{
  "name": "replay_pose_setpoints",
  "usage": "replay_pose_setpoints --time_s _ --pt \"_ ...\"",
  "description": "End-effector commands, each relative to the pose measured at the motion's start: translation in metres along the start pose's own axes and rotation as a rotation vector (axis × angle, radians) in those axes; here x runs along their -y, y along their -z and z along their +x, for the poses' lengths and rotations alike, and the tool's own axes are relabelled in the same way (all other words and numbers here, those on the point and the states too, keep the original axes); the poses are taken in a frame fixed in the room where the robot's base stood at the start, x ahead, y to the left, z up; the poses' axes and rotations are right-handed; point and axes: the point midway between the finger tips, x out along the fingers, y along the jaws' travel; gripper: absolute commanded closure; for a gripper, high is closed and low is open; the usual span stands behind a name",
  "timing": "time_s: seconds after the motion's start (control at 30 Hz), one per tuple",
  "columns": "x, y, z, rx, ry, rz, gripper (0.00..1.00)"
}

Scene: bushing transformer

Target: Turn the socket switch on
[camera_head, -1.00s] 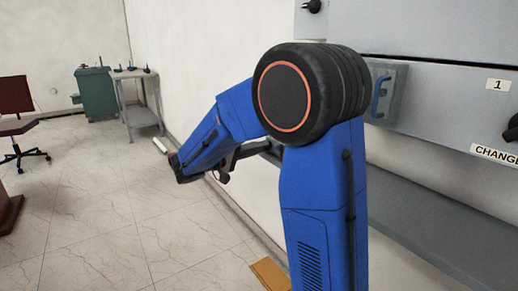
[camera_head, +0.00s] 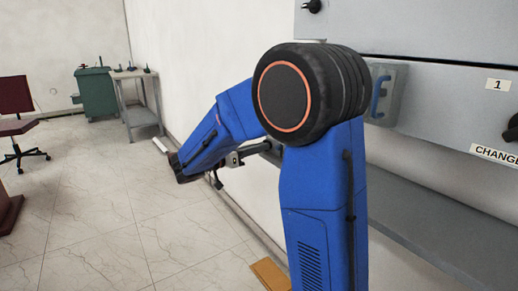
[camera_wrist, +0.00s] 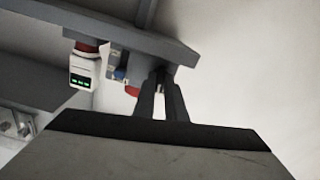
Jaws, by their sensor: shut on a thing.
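In the wrist view my gripper (camera_wrist: 160,88) has its two dark fingers close together, pointing up the picture at the underside of a grey beam (camera_wrist: 130,38). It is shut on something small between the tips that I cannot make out. A small red part (camera_wrist: 132,90) shows just left of the fingers. A fitting with a blue patch (camera_wrist: 121,74) sits beyond it under the beam. I cannot tell which of these is the socket switch.
A white device with a green display (camera_wrist: 84,70) and red collar hangs left of my fingers. In the head view a grey cabinet (camera_head: 430,105) with a blue handle (camera_head: 380,97) stands at the right. A green cabinet (camera_head: 97,92) and a table (camera_head: 137,76) stand far back.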

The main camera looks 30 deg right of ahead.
Motion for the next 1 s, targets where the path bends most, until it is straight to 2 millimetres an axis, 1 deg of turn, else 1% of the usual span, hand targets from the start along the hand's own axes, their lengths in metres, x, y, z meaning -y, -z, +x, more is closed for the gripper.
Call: replay_pose_setpoints --time_s 0.2,0.4,0.93,0.97,1.0 --pt "0.0 -0.0016 -0.0004 0.002 0.0 0.113 1.0" --pt "0.0 -0.0017 -0.0004 0.002 0.0 0.171 1.0" --pt "-0.0001 -0.0018 -0.0005 0.002 0.0 0.193 1.0" --pt "0.0 -0.0018 -0.0005 0.002 0.0 0.193 0.84" --pt "0.0 -0.0017 -0.0004 0.002 0.0 0.193 0.81"
